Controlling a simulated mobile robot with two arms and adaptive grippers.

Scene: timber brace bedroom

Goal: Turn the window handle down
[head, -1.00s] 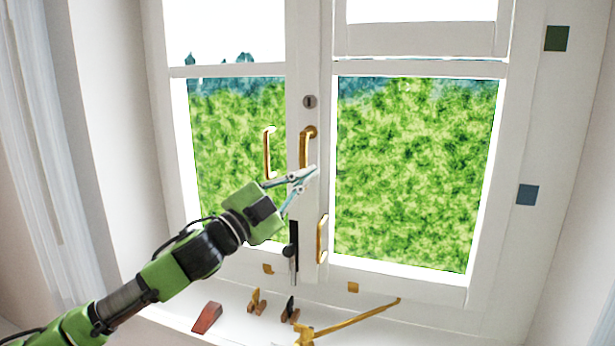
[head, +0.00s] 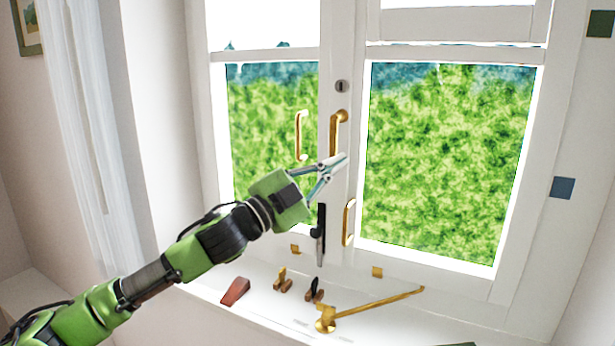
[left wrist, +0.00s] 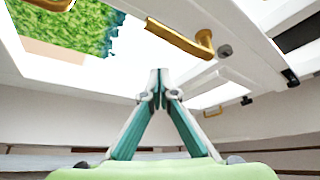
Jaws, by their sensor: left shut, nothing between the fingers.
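In the left wrist view the fingertips (left wrist: 160,76) show a gap from the handle. My right gripper is out of view.
A brass pull (head: 301,136) is left of the handle, another (head: 348,222) lower right. A black latch (head: 320,235) sits low on the post. On the sill are a red wedge (head: 235,291), small brass-and-wood pieces (head: 283,282) and a long brass stay (head: 375,304).

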